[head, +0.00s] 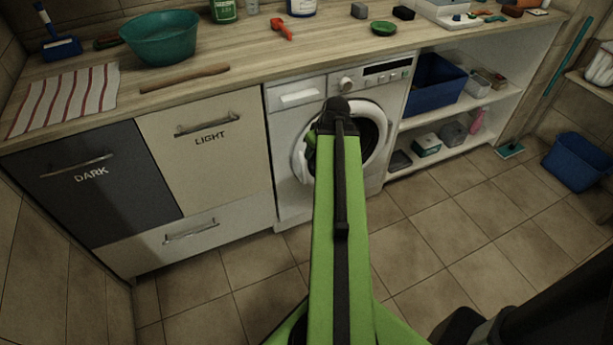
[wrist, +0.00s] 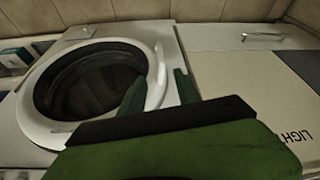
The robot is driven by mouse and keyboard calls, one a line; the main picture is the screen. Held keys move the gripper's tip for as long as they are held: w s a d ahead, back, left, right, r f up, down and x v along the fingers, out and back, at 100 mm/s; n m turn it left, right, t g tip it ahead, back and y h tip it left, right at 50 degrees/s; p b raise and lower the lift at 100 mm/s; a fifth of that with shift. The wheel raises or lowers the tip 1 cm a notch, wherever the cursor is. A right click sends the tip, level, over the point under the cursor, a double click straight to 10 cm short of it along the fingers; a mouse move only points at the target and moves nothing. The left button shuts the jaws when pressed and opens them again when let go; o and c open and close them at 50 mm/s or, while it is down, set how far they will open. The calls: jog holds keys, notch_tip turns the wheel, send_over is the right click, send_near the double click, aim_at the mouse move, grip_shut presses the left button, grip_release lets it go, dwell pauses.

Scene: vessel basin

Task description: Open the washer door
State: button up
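The white washer (head: 297,122) stands under the counter. Its round door (head: 385,145), with a white rim and dark glass, looks shut; my arm hides its middle in the head view. In the wrist view the door (wrist: 50,125) fills the left half, with its curved white handle (wrist: 157,72) on the rim's right side. My gripper (wrist: 160,84) is open, with one green finger on each side of the handle. I cannot tell whether either finger touches it. In the head view the gripper (head: 311,146) is mostly hidden behind my arm at the door's left side.
Left of the washer are the LIGHT cabinet (head: 235,165) and DARK cabinet (head: 70,200), both with bar handles. Open shelves (head: 470,115) with a blue bin (head: 434,82) stand to the right. The tiled floor (head: 430,220) in front is clear. A blue basket (head: 580,162) stands far right.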

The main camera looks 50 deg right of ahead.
jog(key=b, duration=1.6)
send_near(304, 180)
jog(key=w+f, duration=0.1)
jog(key=w+d+f, duration=0.1)
jog(key=f, duration=0.1)
jog(key=w+f, duration=0.1)
jog(key=w, duration=0.1)
jog(key=shift+d+f, duration=0.2)
jog(key=shift+d, duration=0.05)
jog(key=shift+r, duration=0.1)
grip_shut()
